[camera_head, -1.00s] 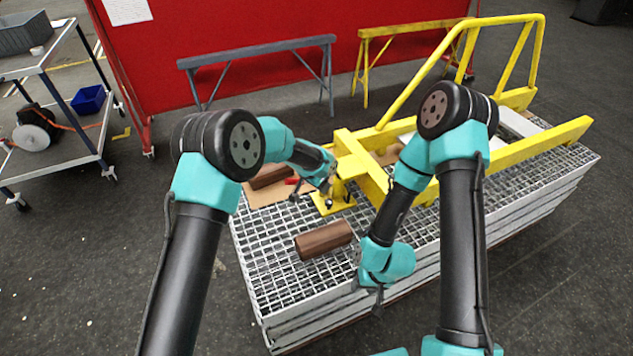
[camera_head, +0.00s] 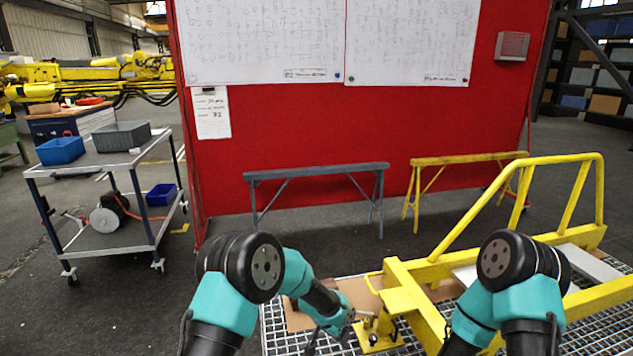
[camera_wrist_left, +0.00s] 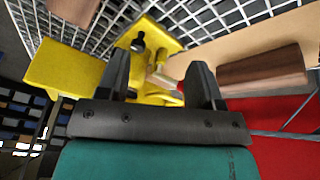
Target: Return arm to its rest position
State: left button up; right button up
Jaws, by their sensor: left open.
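The yellow boom frame (camera_head: 412,300) lies on a grating table at the right of the head view. Its yellow base plate (camera_head: 378,332) with upright fittings shows near the lower middle. My left gripper (camera_head: 340,328) is beside this plate, though its fingers are small there. In the left wrist view my left gripper (camera_wrist_left: 160,78) has its two black fingers apart. The yellow plate (camera_wrist_left: 150,40) and its dark fitting (camera_wrist_left: 138,42) lie beyond the fingers, with nothing clearly held. My right arm comes in at the lower right; its gripper is below the picture edge.
Brown blocks (camera_wrist_left: 262,70) lie on and beside a tan board (camera_wrist_left: 258,42) near the left gripper. The grating (camera_head: 275,330) continues around them. A grey trestle (camera_head: 318,172), a yellow trestle (camera_head: 465,160) and a red partition (camera_head: 300,130) stand behind. A cart (camera_head: 105,163) stands at left.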

pick_arm(q)
jog(key=s+a+f+n, duration=0.35)
jog(key=s+a, duration=0.25)
jog(key=a, duration=0.2)
jog(key=s+a+f+n, duration=0.2)
jog(key=s+a+f, duration=0.25)
jog(key=a, duration=0.35)
jog(key=s+a+n, duration=0.2)
jog(key=s+a, duration=0.4)
jog(key=s, duration=0.3)
jog(key=s+a+n+g, duration=0.1)
jog(key=s+a+n, duration=0.2)
jog(key=s+a, duration=0.4)
jog(key=s, duration=0.3)
jog(key=shift+s+a+f, duration=0.2)
